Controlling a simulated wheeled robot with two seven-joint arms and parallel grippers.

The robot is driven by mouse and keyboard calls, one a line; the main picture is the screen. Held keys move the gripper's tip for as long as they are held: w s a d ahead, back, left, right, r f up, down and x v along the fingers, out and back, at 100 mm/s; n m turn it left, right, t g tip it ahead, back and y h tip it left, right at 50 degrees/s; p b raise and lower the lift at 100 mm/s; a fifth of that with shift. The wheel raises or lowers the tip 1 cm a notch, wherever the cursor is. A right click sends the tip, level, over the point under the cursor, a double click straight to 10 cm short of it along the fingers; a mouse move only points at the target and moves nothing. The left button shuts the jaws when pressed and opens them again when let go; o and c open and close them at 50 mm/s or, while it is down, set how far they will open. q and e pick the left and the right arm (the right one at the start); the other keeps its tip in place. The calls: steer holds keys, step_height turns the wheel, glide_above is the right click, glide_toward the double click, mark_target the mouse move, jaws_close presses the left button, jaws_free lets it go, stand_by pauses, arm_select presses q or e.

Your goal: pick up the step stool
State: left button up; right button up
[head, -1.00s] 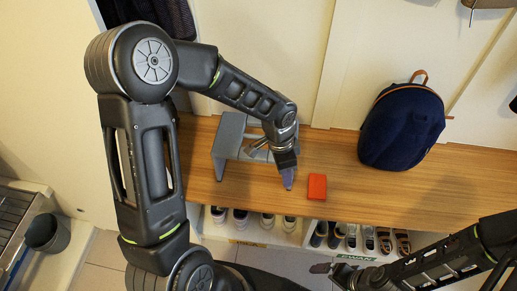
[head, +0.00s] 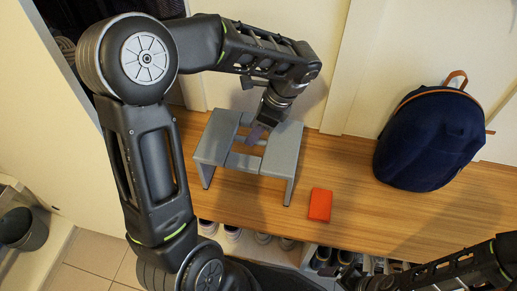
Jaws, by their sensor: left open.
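The grey step stool (head: 217,138) stands upright on the wooden bench top (head: 338,220), with two grey top panels, crossbars between them and legs below. My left gripper (head: 256,132) reaches down from above over the gap in the middle of the stool, near its crossbars. It is open, and I cannot tell whether it touches the stool. My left arm hides part of the stool's back. My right gripper (head: 352,278) is low in the picture in front of the bench, away from the stool; its jaws are too dark to read.
A red box (head: 320,204) lies on the bench just right of the stool. A dark blue backpack (head: 430,138) stands farther right. Shoes (head: 233,233) fill the cubbies below. A dark bin (head: 22,230) stands at the left. The bench between box and backpack is clear.

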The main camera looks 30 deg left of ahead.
arm_select(q)
steer(key=shift+w+f, duration=0.45)
steer(key=shift+f, duration=0.1)
steer(key=shift+r, duration=0.1)
arm_select(e)
steer(key=shift+w+f, duration=0.4)
steer(key=shift+f, duration=0.05)
arm_select(q)
steer(key=shift+s, duration=0.1)
steer(key=shift+b+x, duration=0.45)
steer(key=shift+x, duration=0.9)
arm_select(e)
steer(key=shift+f, duration=0.35)
arm_select(q)
steer(key=x, duration=0.1)
steer(key=b+x, duration=0.1)
steer(key=x, duration=0.1)
steer(key=b+x, duration=0.1)
steer(key=x, duration=0.1)
steer(key=shift+s+d, duration=0.1)
steer(key=shift+d, duration=0.15)
arm_select(e)
steer(key=shift+f, duration=0.95)
arm_select(q)
steer(key=shift+c, duration=0.5)
